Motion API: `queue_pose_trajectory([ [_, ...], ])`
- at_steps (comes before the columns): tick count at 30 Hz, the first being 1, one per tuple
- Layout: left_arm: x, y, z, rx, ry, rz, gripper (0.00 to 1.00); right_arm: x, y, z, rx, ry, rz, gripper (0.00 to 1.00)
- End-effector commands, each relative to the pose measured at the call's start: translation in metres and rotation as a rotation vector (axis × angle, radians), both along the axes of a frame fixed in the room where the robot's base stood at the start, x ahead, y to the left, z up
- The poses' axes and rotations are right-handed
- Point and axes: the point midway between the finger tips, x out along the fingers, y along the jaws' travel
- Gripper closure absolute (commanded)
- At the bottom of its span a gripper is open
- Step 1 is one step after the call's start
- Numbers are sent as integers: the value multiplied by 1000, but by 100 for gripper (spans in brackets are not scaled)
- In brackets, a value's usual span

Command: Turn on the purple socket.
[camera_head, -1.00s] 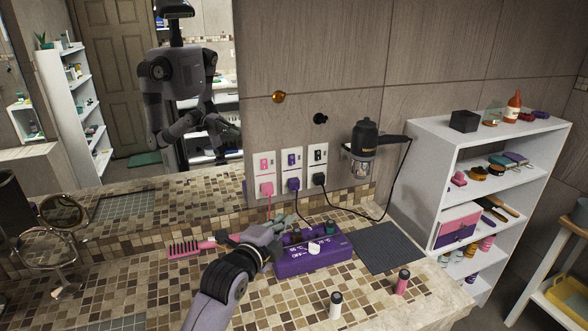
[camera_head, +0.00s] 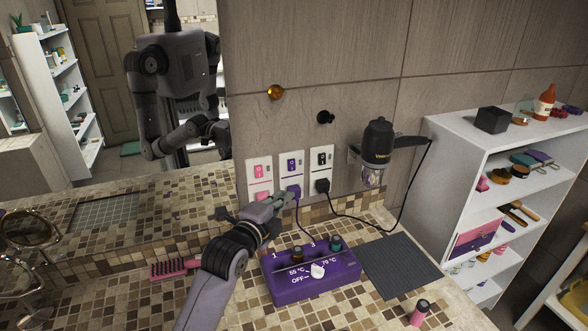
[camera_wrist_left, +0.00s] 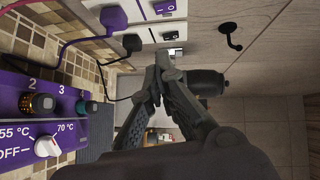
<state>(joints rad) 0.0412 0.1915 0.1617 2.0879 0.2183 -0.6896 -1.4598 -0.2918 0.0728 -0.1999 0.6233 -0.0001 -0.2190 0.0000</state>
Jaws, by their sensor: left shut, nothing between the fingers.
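The purple socket (camera_head: 291,166) is the middle of three white wall plates, with a purple switch above and a purple plug (camera_head: 293,191) pushed in below. My left gripper (camera_head: 286,197) is shut and empty, just in front of the lower part of the plates. In the left wrist view, my fingers (camera_wrist_left: 160,62) point at the wall; the purple plug (camera_wrist_left: 113,17) and purple switch (camera_wrist_left: 165,6) show at the top. My right gripper is not in view.
A pink-switch socket (camera_head: 259,171) is on the left, a black-switch socket (camera_head: 321,160) with a black plug on the right. A purple heater box (camera_head: 312,282) stands below on the counter. A hair dryer (camera_head: 377,146) hangs on the right. A pink brush (camera_head: 174,268) lies left.

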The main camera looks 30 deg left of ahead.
Motion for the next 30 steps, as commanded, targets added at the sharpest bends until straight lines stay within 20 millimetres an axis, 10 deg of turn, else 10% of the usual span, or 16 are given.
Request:
queue_pose_trajectory([
  [14, 7, 0, 0, -2, -1, 0, 100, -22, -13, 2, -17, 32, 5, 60],
  [30, 93, 4, -8, -3, 1, -1, 100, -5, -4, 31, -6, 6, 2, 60],
])
